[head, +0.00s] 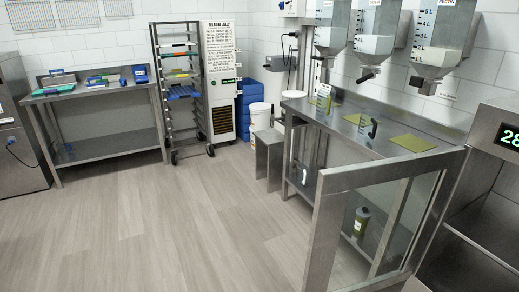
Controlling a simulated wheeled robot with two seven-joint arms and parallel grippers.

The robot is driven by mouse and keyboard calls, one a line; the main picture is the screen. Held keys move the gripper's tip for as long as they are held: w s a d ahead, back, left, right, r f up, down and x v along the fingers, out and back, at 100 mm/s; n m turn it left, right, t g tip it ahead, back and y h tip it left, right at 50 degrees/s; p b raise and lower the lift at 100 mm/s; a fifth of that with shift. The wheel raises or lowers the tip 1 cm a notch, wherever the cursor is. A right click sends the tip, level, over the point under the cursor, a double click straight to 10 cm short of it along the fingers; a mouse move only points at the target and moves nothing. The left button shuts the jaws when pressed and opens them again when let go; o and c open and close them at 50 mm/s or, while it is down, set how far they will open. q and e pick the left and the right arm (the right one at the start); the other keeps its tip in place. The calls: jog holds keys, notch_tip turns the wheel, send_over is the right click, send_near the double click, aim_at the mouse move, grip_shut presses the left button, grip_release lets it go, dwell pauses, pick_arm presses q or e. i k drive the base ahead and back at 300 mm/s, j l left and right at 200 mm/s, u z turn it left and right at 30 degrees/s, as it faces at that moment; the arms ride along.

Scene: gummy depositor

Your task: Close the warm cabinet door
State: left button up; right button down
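The warm cabinet (485,205) stands at the right edge of the head view, with a green lit display (510,138) that is cut off by the picture edge. Its door (333,232) has a steel frame around a clear pane. The door stands wide open, swung out to the left of the cabinet, and the cabinet's front is open with a shelf inside. The lower end of the door runs out of the picture. Neither of my grippers is in view.
Behind the door is a steel bench (345,137) with green mats (412,143) and a jug (366,124); a bottle (361,221) shows through the pane. Hoppers (448,35) hang above. A tray rack (178,85) and side table (100,90) stand at the back. The floor (170,220) left of the door is clear.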

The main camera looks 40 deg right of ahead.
aim_at(334, 184)
jog(key=i+z, duration=0.45)
jog(key=i, duration=0.15)
jog(key=i+j+z, duration=0.25)
jog(key=i+z, duration=0.45)
jog(key=z, duration=0.3)
jog(key=i+z, duration=0.15)
jog(key=z, duration=0.3)
jog(key=i+j+z, duration=0.15)
jog(key=z, duration=0.35)
jog(key=i+j+z, duration=0.15)
jog(key=z, duration=0.3)
jog(key=i+j+z, duration=0.15)
jog(key=z, duration=0.35)
jog(key=i+j+z, duration=0.25)
jog(key=z, duration=0.25)
jog(key=i+j+z, duration=0.15)
jog(key=j+z, duration=0.3)
